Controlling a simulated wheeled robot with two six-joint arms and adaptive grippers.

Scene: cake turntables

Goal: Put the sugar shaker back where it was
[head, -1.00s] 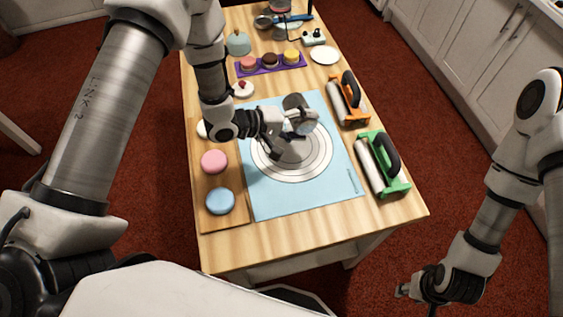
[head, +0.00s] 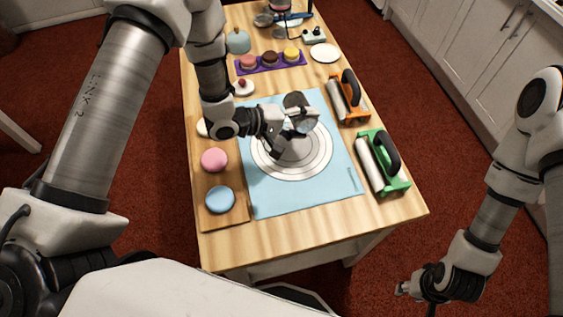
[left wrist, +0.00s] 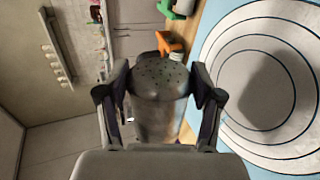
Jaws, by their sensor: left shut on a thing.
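The sugar shaker, with a grey perforated lid (left wrist: 160,80) and a clear-looking body (left wrist: 155,118), is between the fingers of my left gripper (left wrist: 160,105). In the head view the shaker (head: 294,101) is tipped well over from upright, held above the turntable (head: 318,160). My left gripper (head: 290,128) is shut on it and partly hides it. The turntable is a pale ringed disc on a light blue mat (head: 270,203). My right gripper (head: 403,289) is low at the right, away from the table; its finger gap is too small to judge.
A wooden board (head: 232,217) with a pink disc (head: 214,160) and a blue disc (head: 220,199) lies left of the mat. An orange-framed roller (head: 357,109) and a green-framed roller (head: 397,183) stand right. A purple tray (head: 271,67) and white plate (head: 325,53) are behind.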

